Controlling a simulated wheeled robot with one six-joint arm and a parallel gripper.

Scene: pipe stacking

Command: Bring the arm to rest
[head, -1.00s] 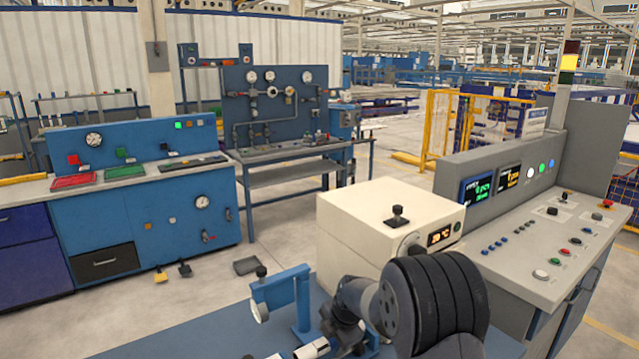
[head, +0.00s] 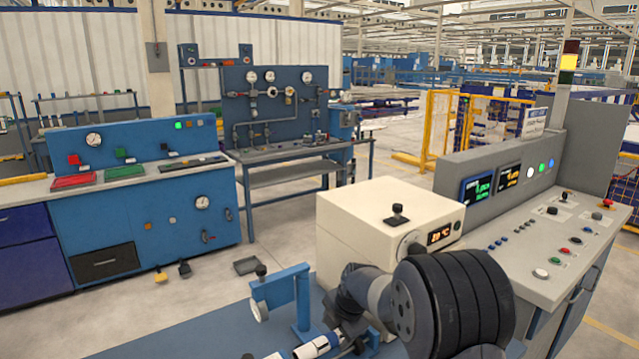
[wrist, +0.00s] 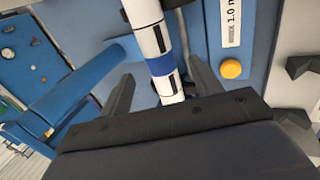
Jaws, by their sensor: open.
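My gripper (wrist: 160,68) is open in the wrist view, with its two dark fingers spread apart. A white cylindrical piece (wrist: 144,12) with a blue band and black marks runs between the fingers from the top of the picture. Its lower end is near the gripper's dark body. I cannot tell whether it touches either finger. A similar white and blue piece (head: 318,346) shows low in the head view, beside my bent dark arm. My gripper's jaws are not clear in the head view.
A blue stand (head: 300,295) is just left of my arm on the blue bench (head: 210,330). A cream box (head: 350,225) with a display is close behind the arm. A grey control console (head: 560,255) stands to the right. Open floor lies behind the bench.

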